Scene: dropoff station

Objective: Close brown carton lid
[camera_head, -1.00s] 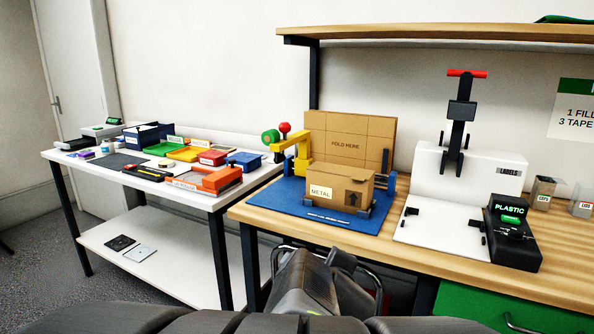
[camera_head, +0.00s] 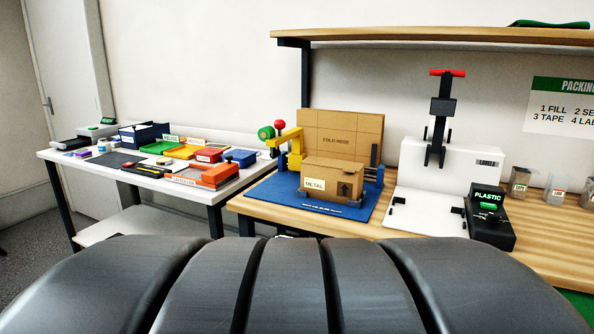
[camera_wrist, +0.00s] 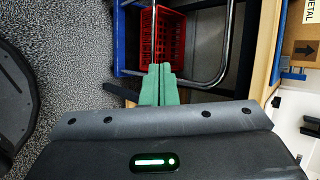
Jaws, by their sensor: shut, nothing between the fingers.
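The brown carton (camera_head: 318,183) stands on a blue mat (camera_head: 283,198), with a METAL label and an up arrow on its sides. A tall brown cardboard panel marked FOLD HERE (camera_head: 340,128) stands upright behind it. I cannot tell from here how the carton's top flaps lie. In the wrist view a part of the carton (camera_wrist: 307,28) shows sideways at the right edge. My gripper (camera_wrist: 160,72) has green fingers, shut and empty, below and apart from the carton, beside the bench. The head view does not show it.
A yellow tape fixture (camera_head: 288,143) stands left of the carton. A white press (camera_head: 450,165) and a PLASTIC-labelled device (camera_head: 490,215) stand to the right. A red crate (camera_wrist: 165,40) and metal tubing are near my fingers. A white side table (camera_head: 215,190) holds coloured bins.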

